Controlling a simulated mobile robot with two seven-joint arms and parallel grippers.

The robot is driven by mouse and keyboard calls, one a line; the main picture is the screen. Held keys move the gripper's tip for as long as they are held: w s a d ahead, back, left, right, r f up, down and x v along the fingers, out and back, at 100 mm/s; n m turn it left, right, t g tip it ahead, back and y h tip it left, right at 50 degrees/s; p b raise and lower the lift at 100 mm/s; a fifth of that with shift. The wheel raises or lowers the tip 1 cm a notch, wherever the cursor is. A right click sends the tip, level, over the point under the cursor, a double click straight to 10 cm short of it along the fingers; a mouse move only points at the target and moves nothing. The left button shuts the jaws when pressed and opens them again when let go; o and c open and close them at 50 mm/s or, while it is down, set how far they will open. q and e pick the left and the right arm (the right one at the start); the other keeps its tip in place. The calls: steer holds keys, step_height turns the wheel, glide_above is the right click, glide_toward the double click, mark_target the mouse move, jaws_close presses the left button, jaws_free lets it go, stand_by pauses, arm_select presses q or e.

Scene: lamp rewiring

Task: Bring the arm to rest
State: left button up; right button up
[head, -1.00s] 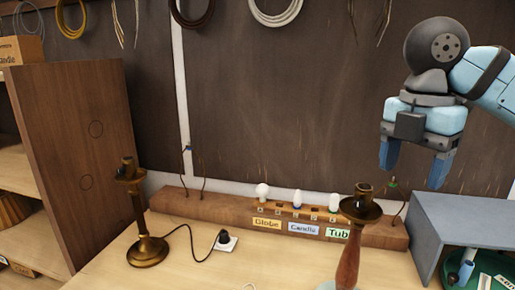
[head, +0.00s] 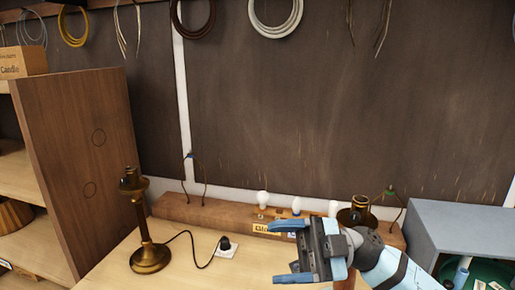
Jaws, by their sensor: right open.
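My right gripper (head: 273,252) is low in the head view, over the front right of the workbench. Its blue fingers point left and stand apart, with nothing between them. My right arm comes in from the lower right and hides most of the right lamp (head: 357,214), whose brass top shows behind it. A brass lamp (head: 145,230) stands upright at the left, apart from the gripper. My left gripper is not in view.
A black plug (head: 224,243) on a white plate ends the left lamp's cord. Bulbs (head: 262,198) stand along a wooden beam (head: 185,209), their labels partly hidden. A grey box (head: 455,228) is at right, wooden shelves (head: 80,170) at left. The bench's front left is clear.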

steer(key=w+d+f+m+t+h+p, duration=0.15)
steer(key=d+f+m+t+h, duration=0.3)
steer(key=f+m+t, duration=0.75)
steer(key=w+d+f+m+t+h+p, duration=0.15)
steer(key=d+f+m+t+h, duration=0.35)
steer(key=f+m+t, duration=0.7)
steer(key=s+d+f+m+g+h, duration=0.1)
steer(key=s+d+f+g+h, duration=0.1)
steer(key=s+f, duration=0.5)
steer(key=s+d+f+m+g+h, duration=0.2)
steer(key=s+d+f+g+h, duration=0.1)
steer(key=s+f, duration=0.5)
step_height(320, 180, down, 4)
steer(key=shift+s+d+r+g+h+p, duration=0.3)
steer(key=shift+d+h, duration=0.2)
steer(key=shift+h, duration=0.75)
